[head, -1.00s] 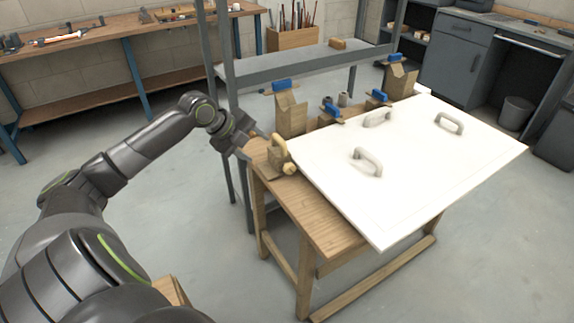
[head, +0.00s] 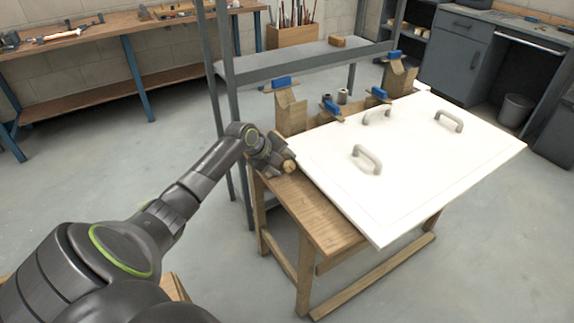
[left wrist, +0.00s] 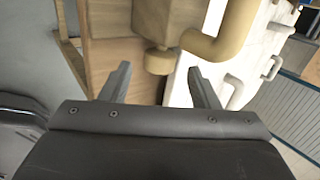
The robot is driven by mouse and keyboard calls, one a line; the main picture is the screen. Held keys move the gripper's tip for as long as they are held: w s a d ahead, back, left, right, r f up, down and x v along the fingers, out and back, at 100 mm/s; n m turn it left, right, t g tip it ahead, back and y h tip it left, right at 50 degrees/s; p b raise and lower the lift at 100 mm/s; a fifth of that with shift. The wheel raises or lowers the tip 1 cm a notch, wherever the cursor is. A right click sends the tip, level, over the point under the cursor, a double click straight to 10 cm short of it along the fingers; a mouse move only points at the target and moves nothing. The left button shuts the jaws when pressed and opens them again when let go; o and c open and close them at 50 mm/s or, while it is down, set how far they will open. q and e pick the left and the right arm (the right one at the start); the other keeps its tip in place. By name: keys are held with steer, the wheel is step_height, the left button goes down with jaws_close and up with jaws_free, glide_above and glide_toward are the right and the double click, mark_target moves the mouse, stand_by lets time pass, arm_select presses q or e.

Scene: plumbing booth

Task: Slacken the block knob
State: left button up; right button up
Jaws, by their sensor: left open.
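The block knob, a round tan knob (left wrist: 158,62), sticks out of a wooden block (left wrist: 165,22) in the left wrist view. A thick tan curved bar (left wrist: 228,32) runs beside the block on its right. My left gripper (left wrist: 158,72) is open, its two fingers on either side of the knob's position in the picture; I cannot tell whether they touch it. My right gripper is not in view.
A white panel (head: 420,185) with several grey handles lies on the wooden bench (head: 320,217). Wooden blocks with blue-handled clamps (head: 290,108) stand along its back edge. A grey metal shelf (head: 300,62) rises behind. The floor in front is clear.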

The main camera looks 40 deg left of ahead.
mark_target(288, 165)
arm_select(q)
steer(key=shift+x, duration=1.35)
